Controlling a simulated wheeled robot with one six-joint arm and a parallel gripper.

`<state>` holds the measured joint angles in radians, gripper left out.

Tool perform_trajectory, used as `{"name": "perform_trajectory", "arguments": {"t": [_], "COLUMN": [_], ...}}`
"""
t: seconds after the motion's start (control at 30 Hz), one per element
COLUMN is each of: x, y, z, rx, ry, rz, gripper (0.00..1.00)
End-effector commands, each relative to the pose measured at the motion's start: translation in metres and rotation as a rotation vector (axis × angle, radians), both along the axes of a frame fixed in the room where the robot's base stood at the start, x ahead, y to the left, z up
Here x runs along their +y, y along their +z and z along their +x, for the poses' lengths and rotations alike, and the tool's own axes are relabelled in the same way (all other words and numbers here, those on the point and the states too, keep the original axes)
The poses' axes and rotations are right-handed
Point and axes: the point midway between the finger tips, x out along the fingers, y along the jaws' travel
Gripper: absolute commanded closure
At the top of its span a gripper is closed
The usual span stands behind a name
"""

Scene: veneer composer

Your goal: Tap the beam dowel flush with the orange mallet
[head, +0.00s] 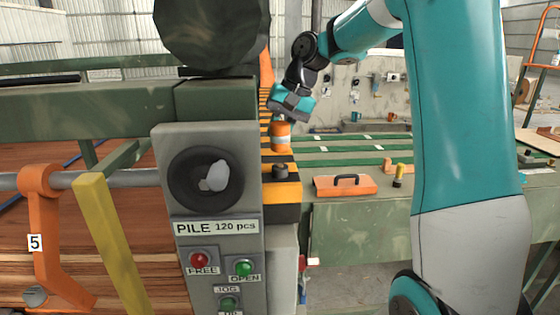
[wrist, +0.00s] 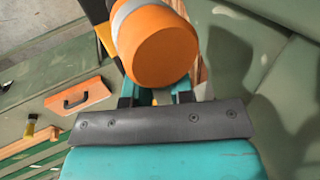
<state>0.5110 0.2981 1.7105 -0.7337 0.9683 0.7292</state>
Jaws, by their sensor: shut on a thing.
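The orange mallet (head: 281,137) has an orange head with a pale band. My gripper (head: 290,104) is shut on it, above the yellow-and-black striped beam (head: 283,190). In the wrist view the mallet's round orange face (wrist: 160,48) fills the top middle, just beyond my gripper (wrist: 160,95); the handle is mostly hidden. A short dark round piece (head: 280,170) stands on the striped beam below the mallet head; I cannot tell whether it is the dowel. No dowel shows clearly in the wrist view.
An orange plate with a dark handle (head: 345,184) and a small yellow-and-dark item (head: 398,176) lie on the green bench to the right. A grey control panel (head: 210,240) with buttons and a green crossbeam (head: 90,112) stand at the left, close to the striped beam.

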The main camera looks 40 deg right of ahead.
Motion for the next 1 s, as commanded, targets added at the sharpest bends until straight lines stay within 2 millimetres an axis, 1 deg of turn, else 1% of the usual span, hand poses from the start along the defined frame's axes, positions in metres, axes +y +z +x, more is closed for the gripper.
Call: {"name": "perform_trajectory", "arguments": {"t": [0.37,0.67,1.0], "x": [0.0,0.0,0.0], "y": [-0.002,-0.015,-0.014], "z": [0.0,0.0,0.0], "rx": [0.0,0.0,0.0], "ry": [0.001,0.001,0.001], "rz": [0.0,0.0,0.0], "gripper": [1.0,1.0,1.0]}}
